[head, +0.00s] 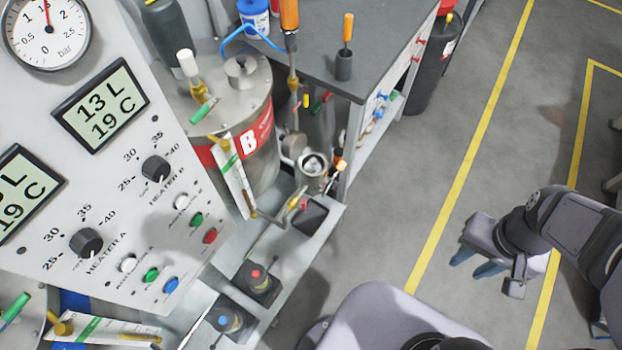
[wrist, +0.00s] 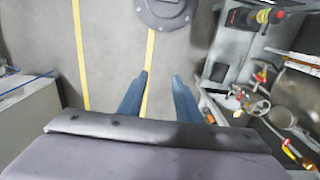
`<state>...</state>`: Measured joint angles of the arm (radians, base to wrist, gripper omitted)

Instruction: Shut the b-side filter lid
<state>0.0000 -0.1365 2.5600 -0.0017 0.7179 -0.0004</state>
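The b-side filter (head: 312,172) is a small metal cup beside the tank marked B (head: 262,150) in the head view. Its round mouth looks uncovered, with something dark and light inside. A round grey metal piece (head: 293,147) stands just behind it and may be its lid; I cannot tell for sure. In the wrist view a metal cylinder (wrist: 282,117) at the right is likely the same filter. My gripper (head: 476,263) is far to the right of it, above the floor. Its two blue fingers, also in the wrist view (wrist: 160,76), are apart with nothing between them.
A grey workbench (head: 335,35) with orange-handled tools stands behind the filter. Valves with coloured handles (head: 303,205) and two black pumps (head: 257,280) are in front. A control panel (head: 110,180) fills the left. The floor (head: 395,215) between gripper and filter is clear.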

